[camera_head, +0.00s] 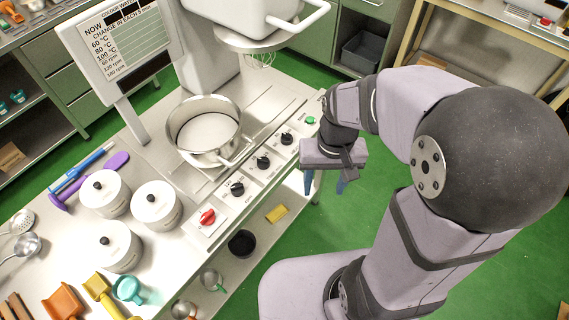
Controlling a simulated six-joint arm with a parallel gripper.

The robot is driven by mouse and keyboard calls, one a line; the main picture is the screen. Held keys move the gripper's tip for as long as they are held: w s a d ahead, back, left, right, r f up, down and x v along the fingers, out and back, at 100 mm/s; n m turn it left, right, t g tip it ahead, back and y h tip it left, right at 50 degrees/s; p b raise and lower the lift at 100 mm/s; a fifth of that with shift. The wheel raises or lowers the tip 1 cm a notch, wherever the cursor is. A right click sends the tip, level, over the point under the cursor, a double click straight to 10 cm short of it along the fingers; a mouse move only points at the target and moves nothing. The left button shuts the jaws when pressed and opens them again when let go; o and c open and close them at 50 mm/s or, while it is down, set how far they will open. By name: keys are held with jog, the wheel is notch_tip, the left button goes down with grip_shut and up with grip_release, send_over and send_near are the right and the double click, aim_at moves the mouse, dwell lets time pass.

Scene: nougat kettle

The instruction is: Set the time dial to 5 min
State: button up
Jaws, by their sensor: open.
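A sloped control panel runs along the front of the machine. It carries a red knob (207,216) at the near end, then three black dials (237,188), (263,162), (287,138), and a green button (310,120) at the far end. The labels are too small to read, so I cannot tell which dial is the time dial or where its pointer stands. My gripper (325,187) hangs to the right of the panel, fingers pointing down, open and empty. It appears apart from every dial; its height relative to them is unclear.
A steel kettle (237,128) sits behind the panel under the mixer head (235,15). A sign board (118,50) stands at the left. White lidded pots (157,213) and scoops crowd the near counter. A lower shelf holds a black cup (242,252). Green floor lies right.

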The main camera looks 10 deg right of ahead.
notch_tip(320, 180, down, 8)
jog(key=s+g+b, duration=0.1)
jog(key=b, duration=0.4)
jog(key=m+t+y+b, duration=0.3)
jog(key=m+y+b, duration=0.15)
jog(key=m, duration=1.65)
send_near(263, 159)
jog(key=x, duration=0.2)
jog(key=shift+a+r+h+b, duration=0.15)
jog(key=shift+h+b, duration=0.1)
jog(key=shift+b, duration=0.15)
jog(key=shift+p+x, duration=0.65)
jog(key=shift+x, duration=3.05)
